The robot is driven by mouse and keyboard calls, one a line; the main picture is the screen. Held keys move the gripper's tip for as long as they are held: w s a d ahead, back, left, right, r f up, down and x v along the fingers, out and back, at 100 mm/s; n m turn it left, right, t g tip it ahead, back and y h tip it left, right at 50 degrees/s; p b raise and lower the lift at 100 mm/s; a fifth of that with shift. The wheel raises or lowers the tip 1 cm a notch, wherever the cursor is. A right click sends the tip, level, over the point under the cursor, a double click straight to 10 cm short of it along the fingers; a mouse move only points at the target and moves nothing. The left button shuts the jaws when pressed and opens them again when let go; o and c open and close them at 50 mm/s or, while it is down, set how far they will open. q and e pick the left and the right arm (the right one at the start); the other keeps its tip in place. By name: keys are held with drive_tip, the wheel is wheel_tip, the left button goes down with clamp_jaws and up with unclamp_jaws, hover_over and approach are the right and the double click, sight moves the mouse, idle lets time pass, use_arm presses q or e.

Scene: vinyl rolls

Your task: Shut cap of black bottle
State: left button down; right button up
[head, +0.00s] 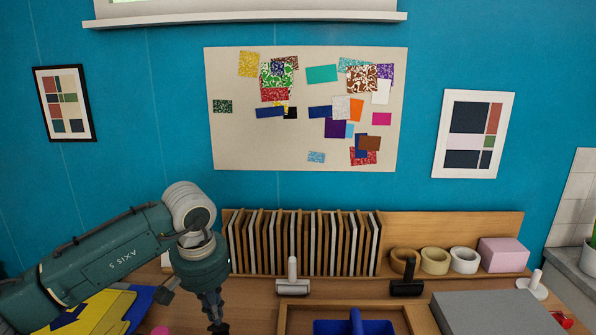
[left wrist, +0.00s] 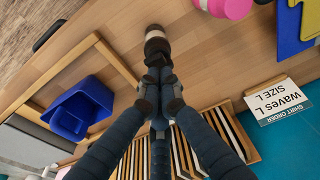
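A dark bottle (left wrist: 157,47) with a pale ring near its end shows in the left wrist view, just beyond my left fingertips. My left gripper (left wrist: 158,84) has its dark fingers drawn together there, overlapping the near part of the bottle in the picture. I cannot tell whether they touch it, and its cap is not clear. In the head view my left gripper (head: 217,325) points down over the table at the lower edge, and the bottle is not seen. My right gripper is in neither view.
A blue bin (left wrist: 82,108) sits in a wooden tray (head: 288,318). A slotted wooden rack (head: 302,243), a white-handled roller (head: 292,278) and a black roller (head: 407,280) stand behind. A pink object (left wrist: 231,8) and a shirt order card (left wrist: 280,100) lie near the bottle.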

use_arm(q)
drive_tip(key=shift+f+b, duration=1.05)
drive_tip(key=shift+f, duration=0.3)
drive_tip(key=shift+r, duration=0.1)
wheel_tip(320, 180, up, 9)
drive_tip(key=p, duration=0.4)
drive_tip(key=shift+p, duration=0.4)
